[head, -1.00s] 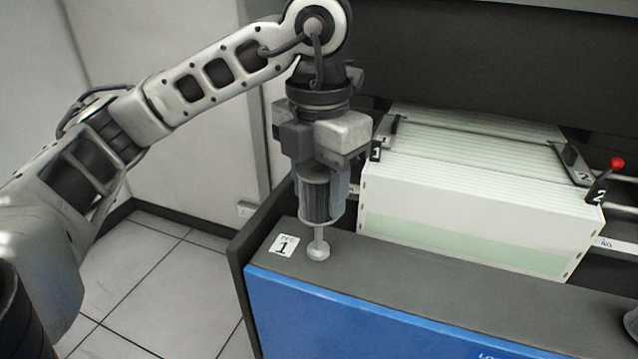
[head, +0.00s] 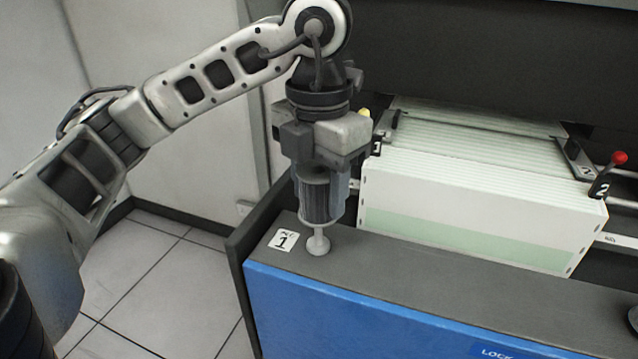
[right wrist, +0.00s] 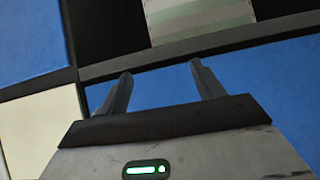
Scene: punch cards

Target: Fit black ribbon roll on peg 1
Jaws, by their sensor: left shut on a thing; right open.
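My left gripper (head: 322,190) points straight down and is shut on the black ribbon roll (head: 317,204), a dark ribbed cylinder with a pale lower rim, held upright. Right below it, peg 1 (head: 318,243) stands on the dark ledge beside a white label with a 1 (head: 284,240). The roll hangs over the peg, and its lower rim hides the peg's upper part. I cannot tell whether the peg tip is inside the roll. My right gripper (right wrist: 160,85) is open and empty in the right wrist view, in front of blue panels.
Behind the ledge stands a long stack of pale cards (head: 480,210) with levers marked 1 and 2. A red-knobbed lever (head: 618,158) sticks up at the right. Tiled floor (head: 165,275) lies at left.

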